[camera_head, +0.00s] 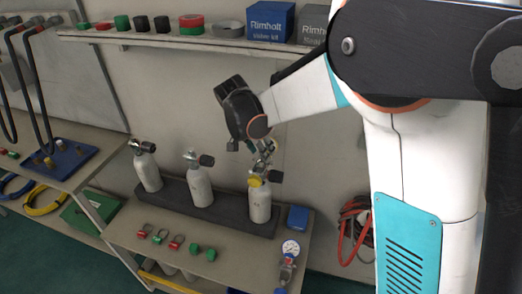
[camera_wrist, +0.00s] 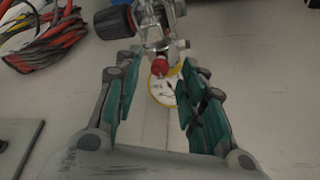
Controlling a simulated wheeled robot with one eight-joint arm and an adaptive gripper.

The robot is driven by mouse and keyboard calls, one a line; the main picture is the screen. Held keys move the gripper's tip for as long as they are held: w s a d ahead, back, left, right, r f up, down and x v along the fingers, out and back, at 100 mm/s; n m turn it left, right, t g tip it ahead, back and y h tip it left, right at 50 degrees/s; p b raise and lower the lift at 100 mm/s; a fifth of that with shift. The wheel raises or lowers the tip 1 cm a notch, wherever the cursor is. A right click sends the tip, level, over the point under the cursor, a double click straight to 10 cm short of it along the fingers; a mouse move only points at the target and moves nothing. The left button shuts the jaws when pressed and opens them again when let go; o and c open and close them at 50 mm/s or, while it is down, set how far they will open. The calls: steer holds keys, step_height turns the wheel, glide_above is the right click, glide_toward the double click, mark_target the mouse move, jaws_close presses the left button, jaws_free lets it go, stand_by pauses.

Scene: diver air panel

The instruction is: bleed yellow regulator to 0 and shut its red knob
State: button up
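The yellow regulator (camera_head: 255,181) is on the rightmost of three grey cylinders, near its valve. In the wrist view its yellow-rimmed white gauge (camera_wrist: 161,92) lies ahead, partly behind my right finger; its reading is too small to tell. The red knob (camera_wrist: 160,67) sits at the gauge's upper edge, below silver fittings (camera_wrist: 160,28). A black valve knob (camera_wrist: 113,21) is at upper left. My gripper (camera_wrist: 155,82) is open, its teal-padded fingers on either side of the line to the red knob, apparently not touching it. In the head view my gripper (camera_head: 264,152) is just above the cylinder's valve.
Two other valved cylinders (camera_head: 200,187) (camera_head: 149,172) stand left in the dark rack (camera_head: 226,218). Caps and a loose gauge (camera_head: 291,248) lie on the bench in front. A shelf (camera_head: 180,41) with boxes runs above. Coiled red and black cables (camera_head: 355,225) hang right.

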steer(key=shift+f, duration=0.15)
jaws_close()
steer(key=shift+d, duration=0.1)
